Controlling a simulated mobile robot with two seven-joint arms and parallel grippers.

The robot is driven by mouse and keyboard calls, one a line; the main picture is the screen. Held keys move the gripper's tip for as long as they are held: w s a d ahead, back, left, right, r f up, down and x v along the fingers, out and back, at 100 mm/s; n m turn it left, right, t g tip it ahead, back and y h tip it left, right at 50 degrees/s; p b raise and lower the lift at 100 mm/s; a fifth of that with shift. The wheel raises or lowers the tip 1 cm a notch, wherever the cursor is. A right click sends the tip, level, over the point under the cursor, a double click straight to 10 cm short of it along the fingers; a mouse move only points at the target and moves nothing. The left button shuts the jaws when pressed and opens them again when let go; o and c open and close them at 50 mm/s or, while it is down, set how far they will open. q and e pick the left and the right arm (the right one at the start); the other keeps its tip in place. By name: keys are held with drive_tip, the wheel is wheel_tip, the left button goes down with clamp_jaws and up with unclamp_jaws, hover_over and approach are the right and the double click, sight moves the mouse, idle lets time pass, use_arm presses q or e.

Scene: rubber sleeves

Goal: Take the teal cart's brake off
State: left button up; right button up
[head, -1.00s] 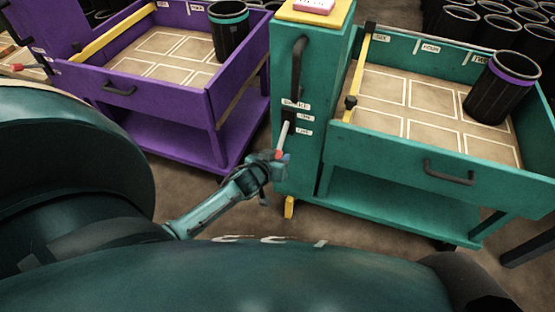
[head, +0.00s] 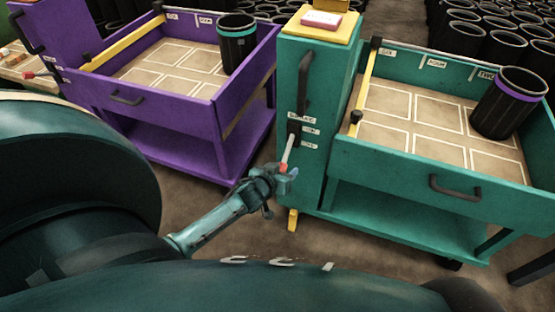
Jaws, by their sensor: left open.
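The teal cart (head: 400,167) stands right of centre. On its tall front post a pale brake lever (head: 289,148) with a red tip (head: 284,168) slants downward beside several small white labels (head: 310,130); their words are too small to read surely. My left gripper (head: 289,173) is open at the lever's lower end, with its fingers close around or beside the red tip. I cannot tell whether they touch it. A yellow piece (head: 293,219) shows at the foot of the post. My right gripper is not in view.
A purple cart (head: 195,135) with a teal-banded black sleeve (head: 238,45) stands to the left. A purple-banded sleeve (head: 507,108) stands in the teal cart's tray. A pink block (head: 321,21) lies on the post's yellow top. Bare floor separates the carts.

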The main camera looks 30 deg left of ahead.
use_arm(q)
drive_tip(key=p+v, duration=0.3)
drive_tip(key=v, duration=1)
drive_tip(key=shift+p, duration=0.3)
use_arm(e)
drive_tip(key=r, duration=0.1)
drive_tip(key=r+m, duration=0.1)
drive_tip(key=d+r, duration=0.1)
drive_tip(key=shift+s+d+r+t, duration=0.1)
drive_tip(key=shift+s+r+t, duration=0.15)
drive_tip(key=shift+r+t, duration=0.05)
use_arm(q)
drive_tip(key=shift+w, duration=0.1)
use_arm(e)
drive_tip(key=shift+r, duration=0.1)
